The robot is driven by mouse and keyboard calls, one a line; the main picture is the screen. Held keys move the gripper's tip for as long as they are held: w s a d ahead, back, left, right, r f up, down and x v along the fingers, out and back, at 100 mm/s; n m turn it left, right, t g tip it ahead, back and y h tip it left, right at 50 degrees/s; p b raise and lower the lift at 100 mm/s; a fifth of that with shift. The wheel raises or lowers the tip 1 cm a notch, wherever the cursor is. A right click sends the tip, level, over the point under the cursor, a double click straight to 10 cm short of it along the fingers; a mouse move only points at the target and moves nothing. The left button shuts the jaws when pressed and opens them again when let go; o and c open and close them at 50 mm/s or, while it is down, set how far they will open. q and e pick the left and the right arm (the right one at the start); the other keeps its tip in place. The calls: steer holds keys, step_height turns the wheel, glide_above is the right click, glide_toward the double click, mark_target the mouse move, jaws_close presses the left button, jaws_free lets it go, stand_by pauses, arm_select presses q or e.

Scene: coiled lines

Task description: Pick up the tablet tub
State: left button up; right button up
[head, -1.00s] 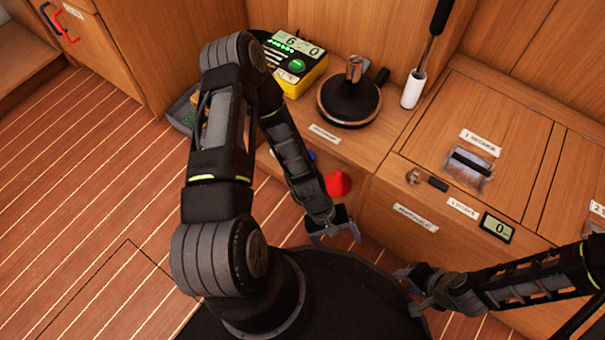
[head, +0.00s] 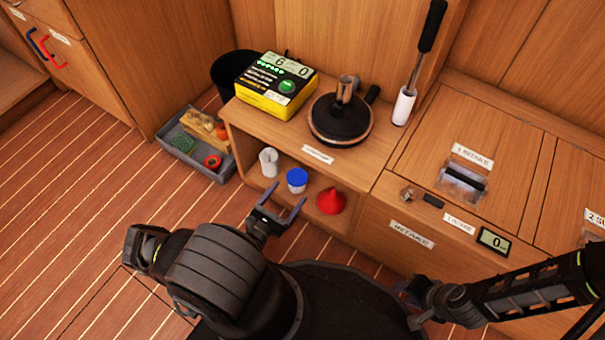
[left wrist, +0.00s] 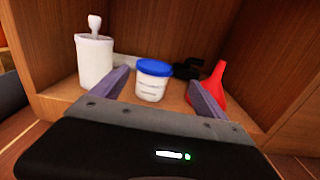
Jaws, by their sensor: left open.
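The tablet tub (head: 296,181) is a small white tub with a blue lid, standing upright in the open cubby under the counter. In the left wrist view the tub (left wrist: 152,82) stands between and beyond my two fingertips. My left gripper (head: 279,203) is open and empty just in front of the cubby, pointing at the tub and apart from it. The left gripper also shows in the left wrist view (left wrist: 160,92). My right gripper (head: 412,302) is low at the right, away from the cubby; its jaw state is unclear.
A white bottle (head: 269,162) stands left of the tub and a red funnel (head: 331,201) right of it. A dark object (left wrist: 188,68) lies behind the tub. The cubby's shelf edge is in front. A grey bin (head: 196,150) sits on the floor at left.

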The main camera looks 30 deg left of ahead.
mark_target(302, 170)
arm_select(q)
steer(key=shift+a+f+n+y, duration=0.2)
steer(key=shift+a+n+y, duration=0.3)
steer(key=shift+y, duration=0.1)
steer(key=shift+d, duration=0.1)
steer(key=shift+w+b, duration=0.3)
steer(key=shift+w, duration=1)
steer(key=w+b, duration=0.2)
steer(key=w, duration=0.2)
steer(key=shift+w, duration=0.4)
steer(key=shift+w+a+r, duration=0.1)
steer(key=shift+w+a, duration=0.1)
